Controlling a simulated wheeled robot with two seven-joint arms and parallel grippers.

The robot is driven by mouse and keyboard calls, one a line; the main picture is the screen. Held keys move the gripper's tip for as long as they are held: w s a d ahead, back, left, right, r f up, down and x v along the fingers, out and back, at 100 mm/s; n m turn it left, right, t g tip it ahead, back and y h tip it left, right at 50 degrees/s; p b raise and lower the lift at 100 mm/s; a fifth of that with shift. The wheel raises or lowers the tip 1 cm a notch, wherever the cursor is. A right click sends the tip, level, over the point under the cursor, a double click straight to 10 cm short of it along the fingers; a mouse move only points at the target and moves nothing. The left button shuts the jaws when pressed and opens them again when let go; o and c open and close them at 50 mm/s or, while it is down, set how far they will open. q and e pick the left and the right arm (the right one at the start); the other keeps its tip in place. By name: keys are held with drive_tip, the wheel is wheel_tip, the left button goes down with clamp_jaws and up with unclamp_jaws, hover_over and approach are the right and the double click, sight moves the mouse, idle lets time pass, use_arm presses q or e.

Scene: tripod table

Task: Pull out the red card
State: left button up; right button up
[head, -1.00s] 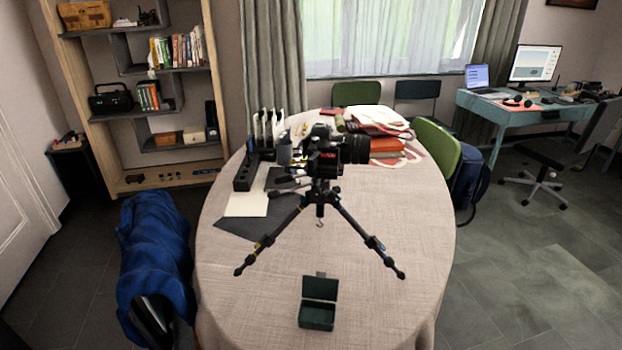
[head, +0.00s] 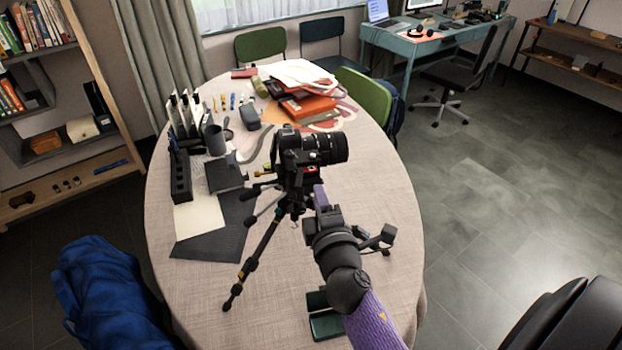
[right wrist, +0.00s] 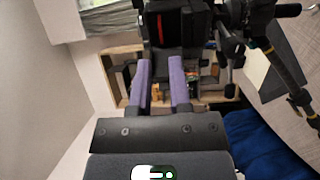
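A black camera (head: 318,150) stands on a tripod (head: 262,245) on the table. A small red patch (head: 311,170) shows low on the camera's near side, and I take it for the red card. In the right wrist view a narrow red strip (right wrist: 187,27) shows in the dark camera body (right wrist: 167,32). My right gripper (head: 319,190) is just below and in front of the camera. Its two purple fingers are apart with nothing between them in the right wrist view (right wrist: 160,62), short of the red strip. My left gripper is not in view.
The oval table (head: 200,310) holds a small green open box (head: 326,325), partly hidden by my right arm, a dark mat (head: 220,243), a black holder (head: 180,178) and orange folders (head: 305,107). A blue draped thing (head: 105,290) stands at the left. The table's front left is clear.

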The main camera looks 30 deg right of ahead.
sight(310, 172)
drive_tip(key=shift+x, duration=3)
drive_tip(key=shift+c, duration=0.2)
clamp_jaws()
drive_tip(key=shift+s, duration=0.1)
drive_tip(key=shift+s+a, duration=0.2)
drive_tip(key=shift+s, duration=0.25)
drive_tip(key=shift+s, duration=0.1)
drive_tip(key=shift+v, duration=2.45)
drive_tip(key=shift+a, duration=0.1)
